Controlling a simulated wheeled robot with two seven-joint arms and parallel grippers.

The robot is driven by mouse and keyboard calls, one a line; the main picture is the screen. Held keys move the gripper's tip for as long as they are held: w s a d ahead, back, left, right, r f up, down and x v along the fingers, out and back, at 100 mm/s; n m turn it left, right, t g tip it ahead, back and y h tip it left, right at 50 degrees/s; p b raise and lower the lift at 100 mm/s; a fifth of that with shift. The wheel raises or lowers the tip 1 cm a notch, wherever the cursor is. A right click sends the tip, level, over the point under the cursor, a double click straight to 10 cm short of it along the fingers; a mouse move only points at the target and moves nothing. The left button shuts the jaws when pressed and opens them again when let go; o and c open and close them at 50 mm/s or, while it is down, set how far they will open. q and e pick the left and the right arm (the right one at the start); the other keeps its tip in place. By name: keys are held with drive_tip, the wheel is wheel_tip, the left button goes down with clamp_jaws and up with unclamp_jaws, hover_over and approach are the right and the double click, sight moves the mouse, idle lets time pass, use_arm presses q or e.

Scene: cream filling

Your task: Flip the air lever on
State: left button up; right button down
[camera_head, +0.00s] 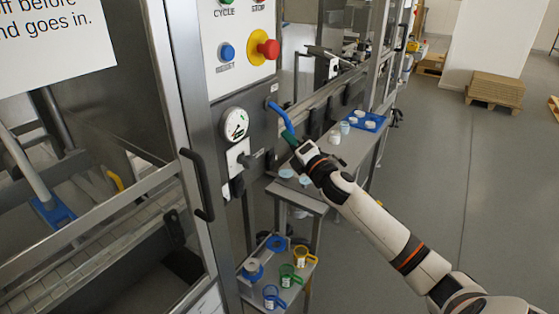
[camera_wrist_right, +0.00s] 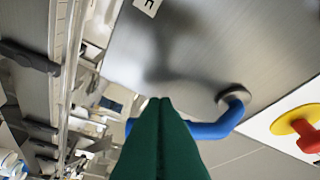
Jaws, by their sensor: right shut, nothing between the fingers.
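The air lever is a blue bent handle (camera_head: 278,113) on the grey machine panel, just right of the pressure gauge (camera_head: 236,124). It slants down and to the right from its pivot. My right gripper (camera_head: 289,136) has green fingers, which are shut and empty at the lever's lower end. In the right wrist view the lever (camera_wrist_right: 222,125) runs from its round pivot to behind the shut green fingers (camera_wrist_right: 160,105). The fingers hide part of the lever there, and I cannot tell whether they touch it. My left gripper is not in view.
A red emergency knob (camera_head: 268,49) on a yellow ring and a blue reset button (camera_head: 227,52) sit above the gauge. A black door handle (camera_head: 197,185) is at left. A side table (camera_head: 300,194) stands below my right arm. Open floor lies to the right.

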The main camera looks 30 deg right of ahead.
drive_tip(key=w+d+r+n+t+y+b, duration=0.1)
drive_tip(key=d+r+n+y+b, duration=0.4)
drive_tip(key=n+b, duration=0.7)
drive_tip(key=shift+w+d+r+n+y+b, duration=0.35)
drive_tip(key=shift+w+d+y+b, duration=0.35)
drive_tip(key=shift+w+b, duration=0.15)
drive_tip(key=shift+r, duration=0.15)
